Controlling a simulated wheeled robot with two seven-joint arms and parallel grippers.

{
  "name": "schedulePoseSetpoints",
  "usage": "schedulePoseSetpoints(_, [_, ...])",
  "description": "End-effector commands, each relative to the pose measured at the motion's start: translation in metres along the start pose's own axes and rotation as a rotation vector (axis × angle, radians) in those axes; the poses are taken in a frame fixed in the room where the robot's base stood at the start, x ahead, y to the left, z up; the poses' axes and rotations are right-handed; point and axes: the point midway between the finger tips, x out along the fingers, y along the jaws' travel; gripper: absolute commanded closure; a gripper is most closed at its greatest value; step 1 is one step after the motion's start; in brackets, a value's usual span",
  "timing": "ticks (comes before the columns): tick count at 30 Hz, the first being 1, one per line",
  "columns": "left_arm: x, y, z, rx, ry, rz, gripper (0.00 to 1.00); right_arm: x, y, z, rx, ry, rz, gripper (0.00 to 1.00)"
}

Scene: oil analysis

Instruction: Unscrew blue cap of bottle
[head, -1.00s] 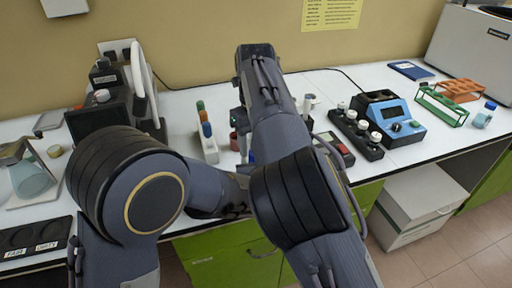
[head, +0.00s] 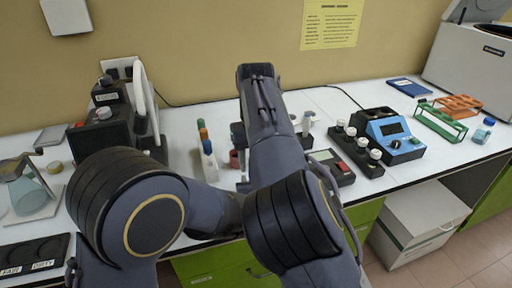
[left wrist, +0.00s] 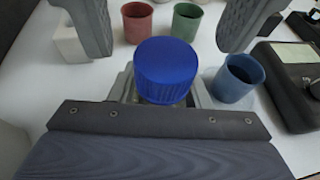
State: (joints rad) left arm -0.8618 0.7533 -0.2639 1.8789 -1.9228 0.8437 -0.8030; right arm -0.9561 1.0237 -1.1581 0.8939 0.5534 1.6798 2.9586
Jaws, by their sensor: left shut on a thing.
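The bottle's ribbed blue cap (left wrist: 165,70) is in the middle of the left wrist view. The bottle under it is almost wholly hidden. My left gripper (left wrist: 166,98) is shut on the bottle just below the cap, with a grey finger on each side. Two textured grey fingers of my right gripper (left wrist: 164,42) reach in from the top, one on each side of the cap, wide apart and not touching it. In the head view both grippers, the bottle and the cap are hidden behind my arms.
Red (left wrist: 137,22), green (left wrist: 186,20) and blue (left wrist: 237,78) cups stand close around the cap. A rack of colored tubes (head: 207,160), a black holder with white-capped vials (head: 358,150) and a blue device (head: 392,132) stand on the white bench.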

Motion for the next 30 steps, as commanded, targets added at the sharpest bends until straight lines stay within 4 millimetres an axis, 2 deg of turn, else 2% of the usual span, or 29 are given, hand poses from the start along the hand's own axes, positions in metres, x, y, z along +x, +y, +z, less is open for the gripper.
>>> schedulePoseSetpoints(3, [0.000,0.000,0.001,0.000,-0.001,0.000,1.00,0.015,0.000,0.000,-0.002,0.004,-0.001,0.49])
schedulePoseSetpoints(6, [0.000,0.000,0.001,0.000,-0.001,0.000,1.00,0.022,0.000,0.000,-0.001,0.001,0.000,0.49])
schedulePoseSetpoints(16, [0.000,0.000,0.001,0.000,-0.001,0.000,1.00,0.025,0.000,0.000,-0.002,0.000,0.000,0.49])
schedulePoseSetpoints(26, [0.000,0.000,0.001,0.000,-0.001,0.000,1.00,0.025,0.000,0.000,-0.002,0.000,0.000,0.92])
schedulePoseSetpoints(30, [0.000,0.000,0.001,0.000,-0.001,0.000,1.00,0.025,0.000,0.000,-0.071,0.000,0.001,0.94])
